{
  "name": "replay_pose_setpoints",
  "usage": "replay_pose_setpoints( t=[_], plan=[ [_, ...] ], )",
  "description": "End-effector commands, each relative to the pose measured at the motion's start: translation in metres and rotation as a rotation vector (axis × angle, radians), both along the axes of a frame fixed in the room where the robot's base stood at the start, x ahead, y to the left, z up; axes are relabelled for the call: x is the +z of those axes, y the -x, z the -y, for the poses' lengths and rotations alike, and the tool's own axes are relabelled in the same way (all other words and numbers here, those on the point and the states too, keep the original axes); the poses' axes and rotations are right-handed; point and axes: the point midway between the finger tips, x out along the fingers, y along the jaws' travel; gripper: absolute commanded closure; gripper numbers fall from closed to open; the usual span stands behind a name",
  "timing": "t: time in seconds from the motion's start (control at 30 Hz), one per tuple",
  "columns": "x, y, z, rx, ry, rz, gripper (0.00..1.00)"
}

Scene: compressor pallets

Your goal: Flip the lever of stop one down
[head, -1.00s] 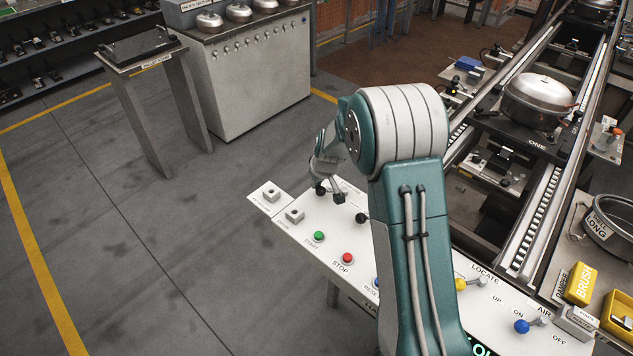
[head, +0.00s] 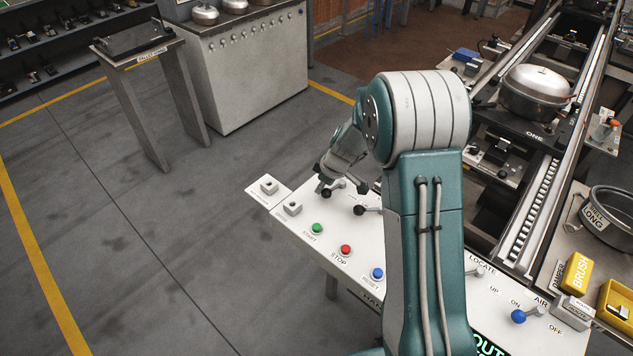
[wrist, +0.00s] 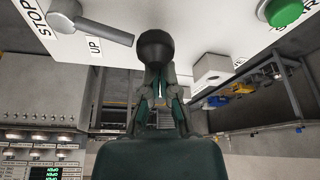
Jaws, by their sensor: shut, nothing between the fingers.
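The white control panel (head: 313,250) carries levers with black knobs. One black knob (head: 326,192) on a silver shaft shows below my wrist in the head view, and another black knob (head: 360,210) shows beside my arm. In the wrist view, a silver lever (wrist: 104,29) ends in a black knob (wrist: 156,48). Its panel has a STOP label (wrist: 29,16) and an UP label (wrist: 95,48) beside the shaft. The stop's number is cut off. My gripper (wrist: 160,84) is shut and empty, its tips close to this knob; contact cannot be told.
Green START (head: 317,228), red STOP (head: 345,249) and blue RESET (head: 377,273) buttons lie along the panel's front. A blue-knobbed air lever (head: 519,317) is at the right. The conveyor carries a compressor (head: 537,91).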

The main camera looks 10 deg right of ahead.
Motion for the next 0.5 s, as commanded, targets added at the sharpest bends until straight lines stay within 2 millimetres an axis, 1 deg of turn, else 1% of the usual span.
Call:
replay_pose_setpoints(
  t=[0.3, 0.5],
  plan=[
    [0.000, 0.018, 0.013, 0.279, 0.000, -0.001, 1.00],
    [0.000, 0.026, 0.020, 0.414, 0.000, -0.001, 1.00]
  ],
)
